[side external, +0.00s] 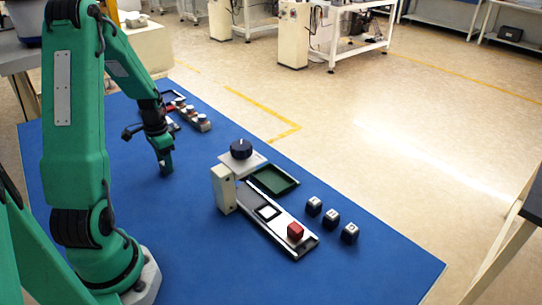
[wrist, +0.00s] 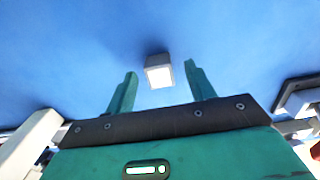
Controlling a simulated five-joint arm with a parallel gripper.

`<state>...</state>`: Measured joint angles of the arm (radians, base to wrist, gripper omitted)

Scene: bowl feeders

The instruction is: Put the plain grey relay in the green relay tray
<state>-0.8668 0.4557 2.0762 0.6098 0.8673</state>
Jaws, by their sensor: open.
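My gripper (side external: 165,168) points down over the blue mat, left of the white post. In the wrist view its two green fingers (wrist: 161,69) are apart. A small block with grey sides and a plain pale face (wrist: 158,76) lies ahead, between the fingertips in the picture, with blue showing on both sides. It looks like the plain grey relay; I cannot make it out in the side view, where my gripper probably covers it. The green tray (side external: 293,186) sits right of the post, and its dark green floor looks empty.
A long track (side external: 282,225) bears a white square (side external: 267,212) and a red block (side external: 295,231). A white post (side external: 223,190) and a black knob (side external: 240,149) stand near the tray. Several dark pale-topped blocks (side external: 331,216) are at right. Knobbed parts (side external: 190,110) lie behind my gripper.

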